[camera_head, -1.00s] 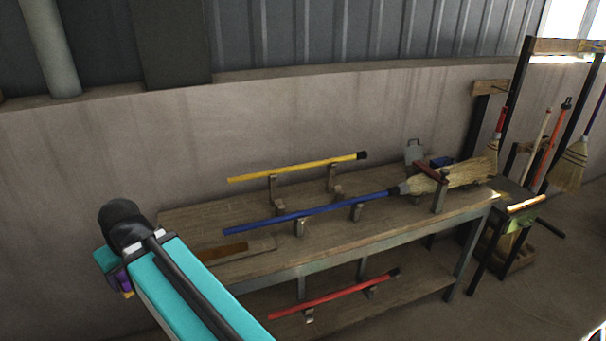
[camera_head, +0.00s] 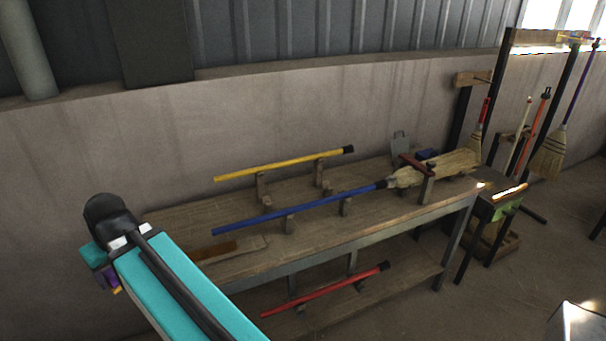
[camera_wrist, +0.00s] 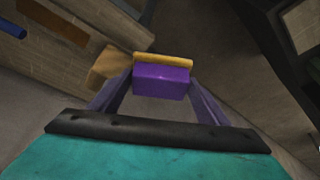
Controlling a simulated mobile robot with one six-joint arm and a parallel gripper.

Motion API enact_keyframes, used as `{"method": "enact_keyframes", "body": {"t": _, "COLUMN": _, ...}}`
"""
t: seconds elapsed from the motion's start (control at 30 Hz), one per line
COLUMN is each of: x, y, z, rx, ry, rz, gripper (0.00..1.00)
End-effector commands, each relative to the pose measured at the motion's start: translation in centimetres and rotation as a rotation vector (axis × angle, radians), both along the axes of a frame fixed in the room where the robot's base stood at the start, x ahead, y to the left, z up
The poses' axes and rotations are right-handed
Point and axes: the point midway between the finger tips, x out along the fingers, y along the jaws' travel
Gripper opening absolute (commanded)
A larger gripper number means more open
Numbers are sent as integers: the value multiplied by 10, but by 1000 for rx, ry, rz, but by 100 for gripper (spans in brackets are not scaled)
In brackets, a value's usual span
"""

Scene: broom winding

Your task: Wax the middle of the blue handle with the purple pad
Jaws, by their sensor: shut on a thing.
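The blue handle (camera_head: 300,210) belongs to a broom lying across wooden supports on the workbench in the head view. Its straw head is at the right end. A blue end, likely of this handle, shows at the top left of the wrist view (camera_wrist: 12,28). The purple pad (camera_wrist: 162,82), with a yellowish layer on its far side, sits between the fingers of my gripper (camera_wrist: 160,90). My gripper is shut on it. In the head view the pad (camera_head: 112,277) shows as a small purple patch left of the bench, apart from the handle.
The workbench (camera_head: 330,244) also bears a yellow handle (camera_head: 285,163) behind the blue one and a brown block (camera_head: 215,252) near its left end. A red handle (camera_head: 325,289) lies on the lower shelf. Several brooms and poles stand at the right.

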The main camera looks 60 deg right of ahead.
Motion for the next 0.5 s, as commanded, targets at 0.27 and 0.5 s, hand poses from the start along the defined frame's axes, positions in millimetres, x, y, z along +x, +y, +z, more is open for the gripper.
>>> {"method": "enact_keyframes", "body": {"t": 0.27, "x": 14, "y": -61, "z": 5, "rx": 1, "ry": -1, "rz": 23, "gripper": 52}}
{"method": "enact_keyframes", "body": {"t": 0.5, "x": 21, "y": -124, "z": 8, "rx": 1, "ry": -1, "rz": 56, "gripper": 52}}
